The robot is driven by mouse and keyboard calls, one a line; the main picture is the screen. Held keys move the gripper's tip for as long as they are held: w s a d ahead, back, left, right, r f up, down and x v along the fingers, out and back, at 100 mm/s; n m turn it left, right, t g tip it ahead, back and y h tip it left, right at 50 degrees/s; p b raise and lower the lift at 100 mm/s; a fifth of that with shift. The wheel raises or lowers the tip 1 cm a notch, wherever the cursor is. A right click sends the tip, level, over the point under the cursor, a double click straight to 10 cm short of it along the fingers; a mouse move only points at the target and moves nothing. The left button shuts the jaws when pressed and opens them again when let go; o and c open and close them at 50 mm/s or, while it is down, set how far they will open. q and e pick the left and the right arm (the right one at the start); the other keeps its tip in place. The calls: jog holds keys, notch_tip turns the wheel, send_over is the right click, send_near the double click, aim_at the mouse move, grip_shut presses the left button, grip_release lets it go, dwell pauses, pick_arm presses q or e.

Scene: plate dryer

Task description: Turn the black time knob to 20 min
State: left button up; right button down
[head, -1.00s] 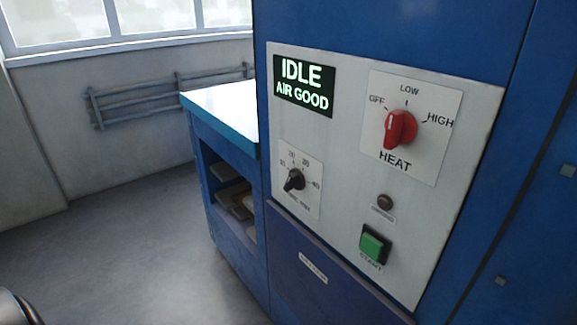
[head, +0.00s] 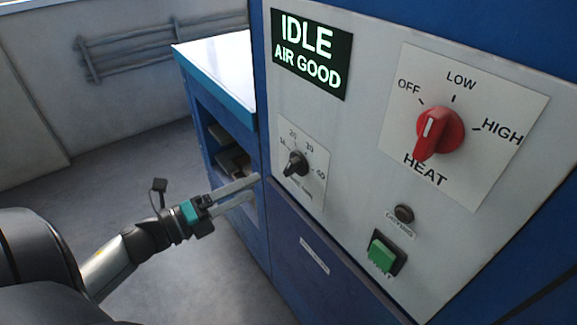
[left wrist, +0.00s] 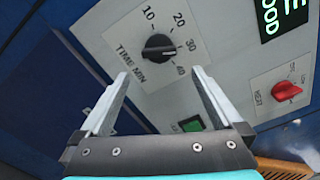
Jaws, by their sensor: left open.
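The black time knob (head: 295,163) sits on the light control panel (head: 355,180), with a dial marked 10, 20, 30 and 40. In the head view its narrow end points to the lower left, away from the numbers. The knob also shows in the left wrist view (left wrist: 158,48), just beyond the fingertips. My left gripper (head: 255,187) is open and empty, to the lower left of the knob and apart from it. In the left wrist view its fingers (left wrist: 160,74) are spread wide, with the knob between their lines. My right gripper is not in view.
The red heat knob (head: 440,131), a small dark button (head: 404,214) and the green start button (head: 383,256) are on the same panel. The display (head: 309,53) reads IDLE, AIR GOOD. A blue-edged counter (head: 218,75) with shelves stands left of the panel.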

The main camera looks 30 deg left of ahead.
aim_at(287, 169)
pick_arm(q)
jog(key=x, duration=1.1)
jog(key=shift+w+a, duration=0.1)
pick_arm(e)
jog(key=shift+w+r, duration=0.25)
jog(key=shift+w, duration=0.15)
pick_arm(q)
jog(key=shift+c, duration=0.2)
jog(key=c, duration=1.1)
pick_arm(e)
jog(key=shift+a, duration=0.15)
pick_arm(q)
jog(key=shift+n+p, duration=0.3)
jog(key=shift+p, duration=0.05)
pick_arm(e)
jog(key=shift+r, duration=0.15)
pick_arm(q)
jog(key=n+p, duration=0.3)
jog(key=n, duration=0.1)
jog(key=shift+r, duration=0.15)
jog(key=n+p, duration=0.2)
jog(key=n, duration=0.1)
jog(key=shift+n+p, duration=0.55)
jog(key=shift+n, duration=0.55)
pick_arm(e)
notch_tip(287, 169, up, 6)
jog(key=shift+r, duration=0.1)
